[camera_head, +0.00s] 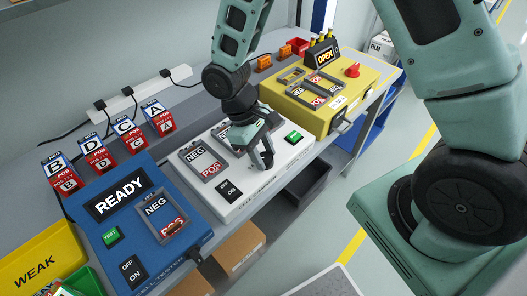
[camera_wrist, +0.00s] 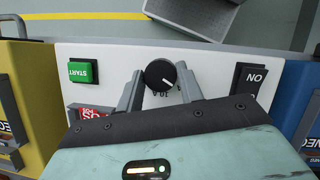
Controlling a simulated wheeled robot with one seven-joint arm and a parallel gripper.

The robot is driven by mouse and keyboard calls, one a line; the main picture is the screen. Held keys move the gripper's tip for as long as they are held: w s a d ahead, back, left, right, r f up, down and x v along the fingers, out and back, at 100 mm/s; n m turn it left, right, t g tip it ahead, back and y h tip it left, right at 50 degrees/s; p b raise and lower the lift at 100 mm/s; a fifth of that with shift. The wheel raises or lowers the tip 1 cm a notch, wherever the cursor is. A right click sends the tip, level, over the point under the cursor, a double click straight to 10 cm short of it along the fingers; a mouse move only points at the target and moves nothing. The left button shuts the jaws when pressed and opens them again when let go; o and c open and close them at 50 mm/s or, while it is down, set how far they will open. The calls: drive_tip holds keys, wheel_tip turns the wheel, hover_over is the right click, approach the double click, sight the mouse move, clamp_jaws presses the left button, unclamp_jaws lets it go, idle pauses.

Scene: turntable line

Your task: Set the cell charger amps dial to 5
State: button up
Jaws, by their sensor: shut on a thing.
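The white cell charger (camera_head: 292,156) stands mid-bench in the head view; its white panel (camera_wrist: 105,58) fills the middle of the wrist view. The black round amps dial (camera_wrist: 160,75) has a white pointer line toward the lower right in the wrist view. A "10 A" print shows below it, and other scale marks are partly hidden by the fingers. My gripper (camera_head: 262,157) is down at the charger and hides the dial in the head view. In the wrist view my gripper (camera_wrist: 159,82) has one finger on each side of the dial, shut on it.
A green START button (camera_wrist: 84,72) and a black rocker switch (camera_wrist: 249,80) flank the dial. The blue cell tester (camera_head: 128,228) reads READY. The yellow unit (camera_head: 335,108) with an OPEN display stands beyond the charger. Lettered cells (camera_head: 158,118) line the back shelf.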

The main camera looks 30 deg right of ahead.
drive_tip(key=o, duration=1)
drive_tip(key=shift+w, duration=0.1)
drive_tip(key=v, duration=1.7)
drive_tip(key=shift+r+b, duration=0.25)
drive_tip(key=shift+b, duration=0.05)
drive_tip(key=s+a+t+y, duration=0.2)
drive_tip(key=s+t+y, duration=0.1)
drive_tip(key=s, duration=1.6)
drive_tip(key=shift+s+n+t, duration=0.35)
drive_tip(key=shift+n+t, duration=0.05)
